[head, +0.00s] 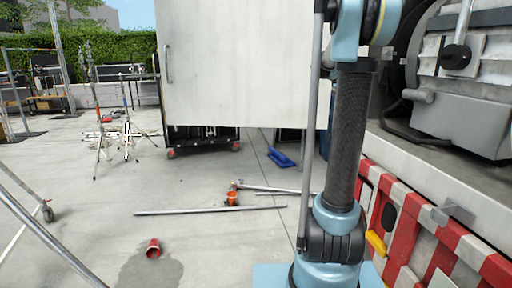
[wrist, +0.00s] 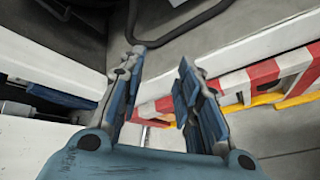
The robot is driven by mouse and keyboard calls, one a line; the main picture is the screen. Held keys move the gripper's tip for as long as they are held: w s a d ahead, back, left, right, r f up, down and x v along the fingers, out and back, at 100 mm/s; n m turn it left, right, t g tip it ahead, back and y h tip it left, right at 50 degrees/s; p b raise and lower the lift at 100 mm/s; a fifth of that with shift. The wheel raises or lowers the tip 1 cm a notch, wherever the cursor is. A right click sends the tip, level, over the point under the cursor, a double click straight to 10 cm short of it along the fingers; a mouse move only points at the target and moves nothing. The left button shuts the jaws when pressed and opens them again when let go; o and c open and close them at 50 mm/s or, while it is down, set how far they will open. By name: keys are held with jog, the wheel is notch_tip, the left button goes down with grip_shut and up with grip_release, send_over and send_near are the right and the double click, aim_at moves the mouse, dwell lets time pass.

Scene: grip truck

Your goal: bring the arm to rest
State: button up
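My gripper (wrist: 158,72) shows in the wrist view with its two blue-grey fingers apart. It is open and nothing shows between the fingers. Beyond the fingertips are a pale ledge and a red-and-white barrier (wrist: 248,80). In the head view my arm stands upright right of centre, and its upper part runs out of the top of the picture. The gripper itself is not visible in the head view.
The red-and-white barrier (head: 430,235) and the truck's grey machinery (head: 458,120) are close on the right. A large white panel (head: 240,65) stands behind my arm. Metal poles (head: 200,210), an orange-red cup (head: 153,248) and a blue object (head: 280,157) lie on the concrete.

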jog(key=s+a+f+m+y, duration=0.3)
jog(key=s+a+f, duration=0.6)
jog(key=s, duration=0.4)
jog(key=s+a+f+m+g+y, duration=0.1)
jog(key=s+a+f+m+y, duration=0.3)
jog(key=s+a+f, duration=0.5)
jog(key=s+a+f+m+g+y, duration=0.1)
jog(key=s+a+f+m+y, duration=0.3)
jog(key=s+a+f, duration=0.5)
jog(key=s+f, duration=0.5)
jog(key=s, duration=0.5)
jog(key=shift+s+a+m, duration=0.15)
jog(key=shift+a+m, duration=0.05)
jog(key=shift+m, duration=0.2)
jog(key=shift+w+f, duration=0.25)
jog(key=shift+w, duration=0.25)
